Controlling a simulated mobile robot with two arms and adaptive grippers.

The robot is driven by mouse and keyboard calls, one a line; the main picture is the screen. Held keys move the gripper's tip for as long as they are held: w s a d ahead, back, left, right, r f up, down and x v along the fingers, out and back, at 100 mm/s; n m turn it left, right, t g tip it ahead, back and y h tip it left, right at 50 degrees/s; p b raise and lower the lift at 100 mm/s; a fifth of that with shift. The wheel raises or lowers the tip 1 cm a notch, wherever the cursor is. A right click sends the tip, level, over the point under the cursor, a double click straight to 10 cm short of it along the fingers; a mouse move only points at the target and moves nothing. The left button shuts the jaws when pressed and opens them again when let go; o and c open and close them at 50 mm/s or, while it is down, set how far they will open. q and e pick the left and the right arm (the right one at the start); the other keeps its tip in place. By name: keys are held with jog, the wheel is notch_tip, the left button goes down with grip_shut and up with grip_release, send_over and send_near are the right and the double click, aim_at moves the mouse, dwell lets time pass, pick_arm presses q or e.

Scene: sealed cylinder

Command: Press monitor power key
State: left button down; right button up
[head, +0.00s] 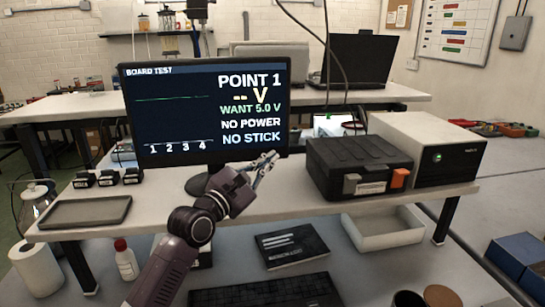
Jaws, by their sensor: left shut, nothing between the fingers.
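The monitor (160,120) is a black-framed screen standing on the raised white shelf of the bench. It is lit and reads BOARD TEST, POINT 1, WANT 5.0 V, NO POWER and NO STICK. My left gripper (267,162) is shut and empty, in front of the monitor's lower right corner. Its fingers overlap the bottom bezel in the picture; I cannot tell whether they touch it. The power key cannot be made out; the gripper covers part of that bezel. My right gripper is not in view.
A black case (345,158) with an orange latch and a white box unit (430,140) stand close right of the monitor. Several small black blocks (108,178) and a dark tray (85,211) are at left. A keyboard (265,292) lies below.

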pick_arm(q)
jog(key=shift+w, duration=0.35)
jog(key=shift+w+a, duration=0.1)
dwell(0.4)
jog(key=shift+s+p, duration=0.6)
jog(key=shift+p, duration=0.15)
